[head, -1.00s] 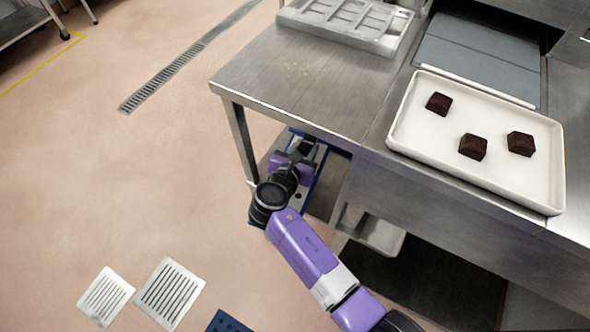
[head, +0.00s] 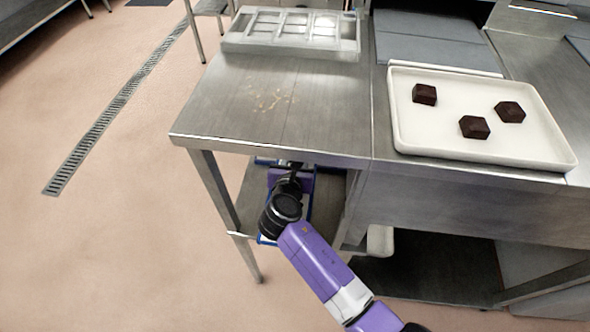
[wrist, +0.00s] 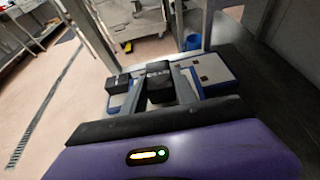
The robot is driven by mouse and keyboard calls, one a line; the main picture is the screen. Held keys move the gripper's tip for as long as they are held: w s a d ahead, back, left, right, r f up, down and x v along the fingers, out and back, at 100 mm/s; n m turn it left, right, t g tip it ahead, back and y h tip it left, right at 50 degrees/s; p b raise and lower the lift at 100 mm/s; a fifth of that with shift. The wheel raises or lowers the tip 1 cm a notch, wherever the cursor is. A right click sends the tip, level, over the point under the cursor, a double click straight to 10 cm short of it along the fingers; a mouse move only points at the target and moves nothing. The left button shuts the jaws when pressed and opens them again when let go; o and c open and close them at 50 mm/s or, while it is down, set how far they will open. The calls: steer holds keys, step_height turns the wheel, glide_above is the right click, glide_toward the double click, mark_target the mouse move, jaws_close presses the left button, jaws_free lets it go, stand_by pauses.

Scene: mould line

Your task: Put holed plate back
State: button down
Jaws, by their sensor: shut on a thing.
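A flat pale plate with blue edges and small dark openings shows around my gripper in the wrist view (wrist: 212,72). I take it to be the holed plate. Its blue edge also shows in the head view (head: 311,192), below the left end of the steel table (head: 215,115). My gripper (head: 291,170) is low, under that table top and over its lower shelf (head: 333,190). It is shut on the plate, as far as the views show. Its dark fingers (wrist: 142,87) lie across the plate in the wrist view. My arm hides much of the plate, and the exact grip is hidden.
A white tray (head: 405,145) with dark brown pieces stands on the table's right part. A pale compartmented mould (head: 235,43) stands at the back left. A table leg (head: 224,210) is close left of my gripper. Open floor (head: 120,240) lies left, with a drain (head: 100,125).

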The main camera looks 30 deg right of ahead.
steer(key=shift+f+b, duration=0.5)
steer(key=shift+f, duration=1.3)
steer(key=shift+f, duration=0.25)
steer(key=c, duration=1)
jaws_free()
steer(key=shift+f, duration=0.1)
steer(key=shift+o, duration=0.2)
steer(key=shift+r, duration=0.25)
steer(key=shift+s+a+r, duration=0.2)
steer(key=shift+s, duration=0.05)
steer(key=p+v, duration=0.2)
steer(key=v, duration=0.9)
steer(key=shift+s+a, duration=0.1)
steer(key=shift+s, duration=0.1)
